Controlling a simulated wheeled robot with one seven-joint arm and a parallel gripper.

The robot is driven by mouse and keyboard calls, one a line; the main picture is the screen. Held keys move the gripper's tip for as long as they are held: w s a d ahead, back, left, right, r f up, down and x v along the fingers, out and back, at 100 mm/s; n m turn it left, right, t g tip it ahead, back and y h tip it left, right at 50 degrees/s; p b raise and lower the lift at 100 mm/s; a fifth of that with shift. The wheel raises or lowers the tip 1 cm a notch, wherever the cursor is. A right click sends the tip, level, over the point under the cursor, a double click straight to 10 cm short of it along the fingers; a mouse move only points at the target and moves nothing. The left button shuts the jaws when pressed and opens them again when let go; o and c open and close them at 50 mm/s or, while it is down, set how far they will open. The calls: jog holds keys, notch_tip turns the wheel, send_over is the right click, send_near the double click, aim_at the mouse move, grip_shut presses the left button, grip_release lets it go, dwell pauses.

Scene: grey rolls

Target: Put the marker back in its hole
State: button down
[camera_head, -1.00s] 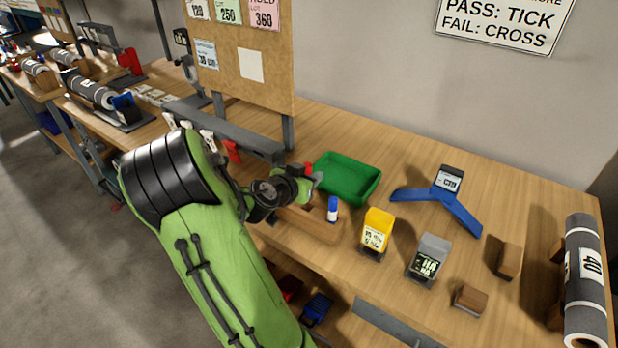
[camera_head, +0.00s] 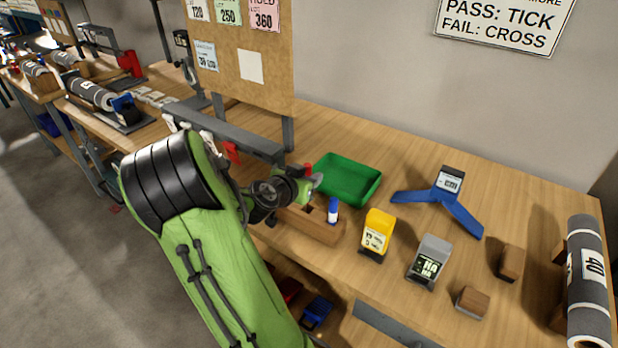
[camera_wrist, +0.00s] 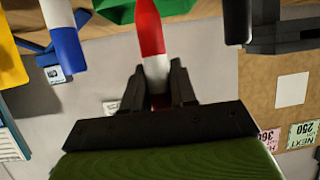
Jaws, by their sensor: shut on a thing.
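My gripper (camera_wrist: 158,88) is shut on a red and white marker (camera_wrist: 151,30), with the fingers on either side of its lower part. In the head view the marker's red end (camera_head: 308,169) shows just above my gripper (camera_head: 312,182). The wooden block (camera_head: 313,228) stands on the bench just in front of my gripper and to its right. A dark hole shows in its top, partly beside my wrist. A blue and white marker (camera_head: 333,211) stands upright at the block's right end; it also shows in the wrist view (camera_wrist: 64,38).
A green tray (camera_head: 347,195) lies close behind my gripper. A yellow holder (camera_head: 376,236) and a grey one (camera_head: 429,262) stand to the right. A blue stand (camera_head: 448,200) is further back. A grey rail (camera_head: 232,133) lies behind my arm.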

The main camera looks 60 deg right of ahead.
jog(key=shift+f+b, duration=3.3)
jog(key=shift+b, duration=0.6)
jog(key=c, duration=0.8)
grip_release()
jog(key=p+v, duration=0.3)
jog(key=v, duration=1.2)
jog(key=shift+a+r, duration=0.2)
jog(key=shift+a, duration=0.15)
